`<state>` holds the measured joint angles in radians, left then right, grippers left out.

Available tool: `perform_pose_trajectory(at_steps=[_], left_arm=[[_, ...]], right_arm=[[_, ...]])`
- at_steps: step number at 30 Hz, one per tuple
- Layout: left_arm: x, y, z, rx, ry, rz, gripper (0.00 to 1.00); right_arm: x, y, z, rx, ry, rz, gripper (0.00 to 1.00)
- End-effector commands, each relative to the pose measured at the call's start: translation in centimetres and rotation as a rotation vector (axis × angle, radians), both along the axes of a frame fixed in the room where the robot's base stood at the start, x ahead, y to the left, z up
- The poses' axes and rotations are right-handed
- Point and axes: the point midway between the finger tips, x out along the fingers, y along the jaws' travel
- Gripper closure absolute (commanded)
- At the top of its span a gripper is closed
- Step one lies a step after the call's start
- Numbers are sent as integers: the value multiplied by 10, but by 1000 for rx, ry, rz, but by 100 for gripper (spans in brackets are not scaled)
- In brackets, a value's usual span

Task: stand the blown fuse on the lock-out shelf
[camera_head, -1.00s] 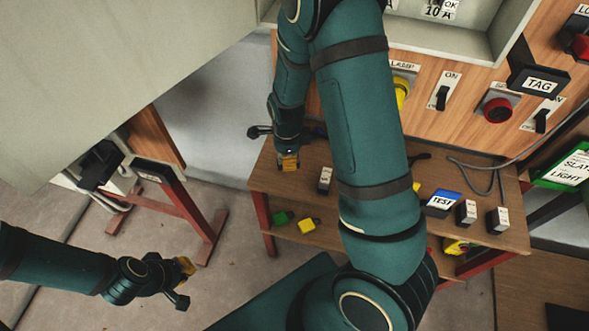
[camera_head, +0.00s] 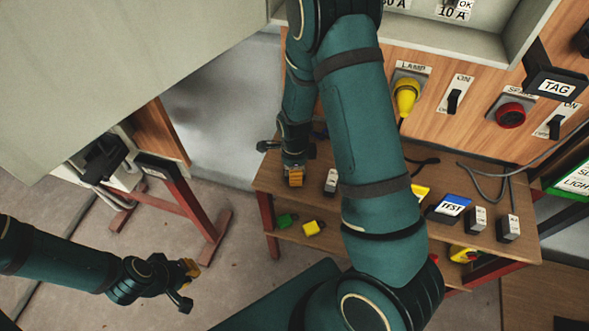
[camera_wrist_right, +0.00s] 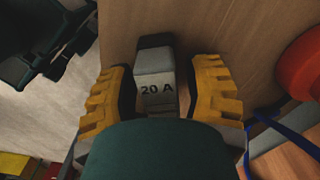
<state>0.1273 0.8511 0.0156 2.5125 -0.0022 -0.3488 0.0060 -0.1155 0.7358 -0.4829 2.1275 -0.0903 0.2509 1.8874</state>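In the head view my right gripper (camera_head: 294,178) reaches down over the left end of a wooden bench (camera_head: 270,176). In the right wrist view its yellow fingers (camera_wrist_right: 163,95) stand either side of a grey fuse marked 20 A (camera_wrist_right: 157,82), with a dark end; a narrow gap shows beside it. The fuse's lower part is hidden behind my gripper. Another fuse (camera_head: 331,182) stands just right of this gripper. My left gripper (camera_head: 188,272) hangs over the floor at lower left, away from the bench. I cannot tell which fuse is blown, nor identify the lock-out shelf.
A blue TEST box (camera_head: 450,207) and two more fuses (camera_head: 477,218) (camera_head: 508,228) stand at the bench's right. Green (camera_head: 286,221) and yellow (camera_head: 312,228) padlocks lie on the lower shelf. A switch panel (camera_head: 430,110) rises behind. My right arm hides the bench's middle.

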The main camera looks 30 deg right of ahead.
Motion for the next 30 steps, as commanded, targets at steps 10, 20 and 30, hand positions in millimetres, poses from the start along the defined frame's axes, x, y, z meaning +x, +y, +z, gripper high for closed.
perform_pose_trajectory(at_steps=[10, 20, 30], left_arm=[[0, 0, 3, 0, -1, 0, 100], [5, 1, 20, 2, -11, 9, 100], [10, 2, 32, 5, -23, 18, 100]], right_arm=[[0, 0, 8, 0, -1, 0, 50], [1, 1, 71, 0, -4, 1, 50], [0, 0, 118, 0, -1, 1, 50]])
